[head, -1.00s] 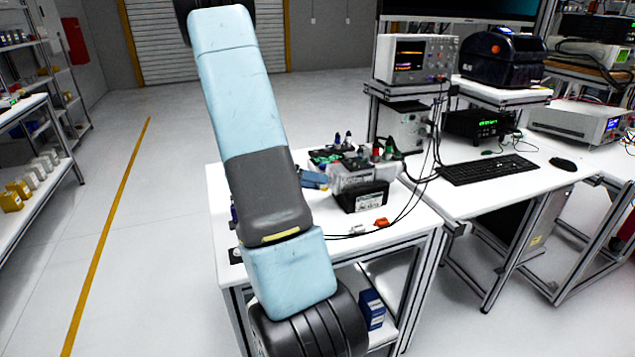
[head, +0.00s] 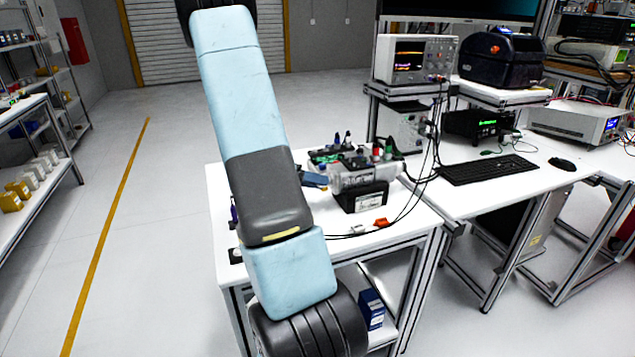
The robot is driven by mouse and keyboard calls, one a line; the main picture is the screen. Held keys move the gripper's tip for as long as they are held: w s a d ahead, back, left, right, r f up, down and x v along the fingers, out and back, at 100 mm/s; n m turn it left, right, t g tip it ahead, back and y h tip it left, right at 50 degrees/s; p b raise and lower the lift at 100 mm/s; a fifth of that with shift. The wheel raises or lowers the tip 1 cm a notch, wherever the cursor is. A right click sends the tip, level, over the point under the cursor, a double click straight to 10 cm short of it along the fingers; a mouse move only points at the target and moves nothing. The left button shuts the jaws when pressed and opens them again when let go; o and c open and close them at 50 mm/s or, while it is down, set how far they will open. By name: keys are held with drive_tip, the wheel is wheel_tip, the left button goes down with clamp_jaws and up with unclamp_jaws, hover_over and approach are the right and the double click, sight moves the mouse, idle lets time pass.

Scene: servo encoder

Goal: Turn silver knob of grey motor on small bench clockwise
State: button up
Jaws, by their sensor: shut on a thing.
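The small bench (head: 405,222) is a white-topped table on a metal frame in the middle of the head view. My own light blue and dark grey arm crosses the left part of the bench and covers much of its top.
A dark box with a white label (head: 361,197), small coloured parts and cables crowd the bench's middle. A larger desk (head: 470,200) with a keyboard (head: 488,169) and an oscilloscope (head: 414,59) adjoins at right. Open floor lies left.

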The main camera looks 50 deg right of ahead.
drive_tip(key=shift+a, duration=0.15)
drive_tip(key=m+t, duration=0.2)
drive_tip(key=m, duration=0.1)
drive_tip(key=shift+m+h, duration=0.3)
drive_tip(key=shift+h, duration=0.1)
drive_tip(key=m+t, duration=0.2)
drive_tip(key=shift+s+a+m+h, duration=0.1)
drive_tip(key=shift+m+h, duration=0.2)
drive_tip(key=shift+s+m+t+h, duration=0.15)
drive_tip(key=shift+m+t+h, duration=0.45)
drive_tip(key=shift+m, duration=0.6)
drive_tip(key=m+t+h, duration=0.1)
drive_tip(key=m, duration=0.1)
drive_tip(key=m+t+h, duration=0.1)
drive_tip(key=m, duration=0.1)
drive_tip(key=shift+s, duration=0.1)
drive_tip(key=m+h, duration=0.1)
drive_tip(key=m, duration=0.1)
drive_tip(key=m+t+h, duration=0.1)
drive_tip(key=m, duration=0.2)
drive_tip(key=shift+s+f, duration=0.15)
drive_tip(key=shift+f, duration=0.05)
drive_tip(key=shift+a, duration=0.1)
